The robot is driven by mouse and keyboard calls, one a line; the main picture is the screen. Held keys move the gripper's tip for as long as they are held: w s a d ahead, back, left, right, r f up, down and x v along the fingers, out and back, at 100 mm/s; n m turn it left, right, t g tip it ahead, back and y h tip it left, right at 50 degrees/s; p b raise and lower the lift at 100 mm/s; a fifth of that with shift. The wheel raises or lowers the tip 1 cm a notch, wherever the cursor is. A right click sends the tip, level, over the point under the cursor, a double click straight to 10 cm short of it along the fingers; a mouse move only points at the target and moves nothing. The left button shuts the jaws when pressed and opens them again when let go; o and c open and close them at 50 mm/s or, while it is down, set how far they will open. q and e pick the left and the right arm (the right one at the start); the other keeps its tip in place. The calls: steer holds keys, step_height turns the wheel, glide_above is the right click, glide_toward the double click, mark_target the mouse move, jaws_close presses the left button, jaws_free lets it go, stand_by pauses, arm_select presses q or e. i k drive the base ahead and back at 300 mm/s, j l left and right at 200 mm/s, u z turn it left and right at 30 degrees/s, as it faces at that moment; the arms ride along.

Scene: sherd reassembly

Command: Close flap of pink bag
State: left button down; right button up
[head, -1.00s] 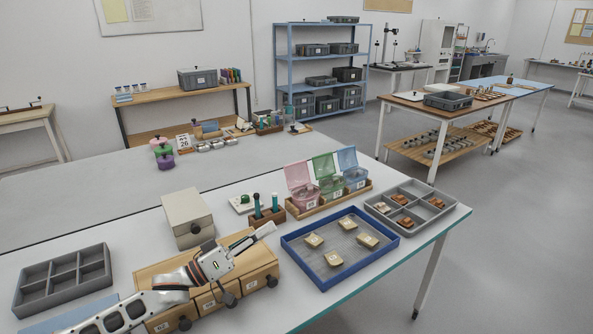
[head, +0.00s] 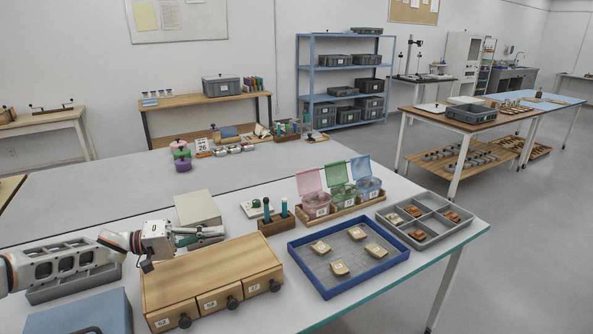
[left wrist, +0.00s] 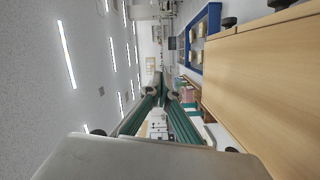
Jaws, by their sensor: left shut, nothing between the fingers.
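The pink bag (head: 316,208) stands at the left end of a row of three in a wooden tray. Its see-through pink flap (head: 309,181) stands up, open. My left gripper (head: 220,234) is shut and empty, above the back of the wooden drawer box, well to the left of the pink bag and apart from it. In the left wrist view the green-sided fingers (left wrist: 160,82) come together at their tips. A small pink patch right of the fingers, probably the pink bag (left wrist: 187,95), shows there. My right gripper is not in view.
Green (head: 343,198) and blue (head: 369,187) bags stand beside it, flaps up. A brown holder with green-topped tubes (head: 276,226) and the wooden drawer box (head: 210,273) lie between. A blue-rimmed tray (head: 349,286) and grey sorting tray (head: 433,240) are to the right.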

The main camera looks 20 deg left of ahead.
mark_target(309, 180)
steer(key=i+j, duration=0.1)
steer(key=i, duration=1.4)
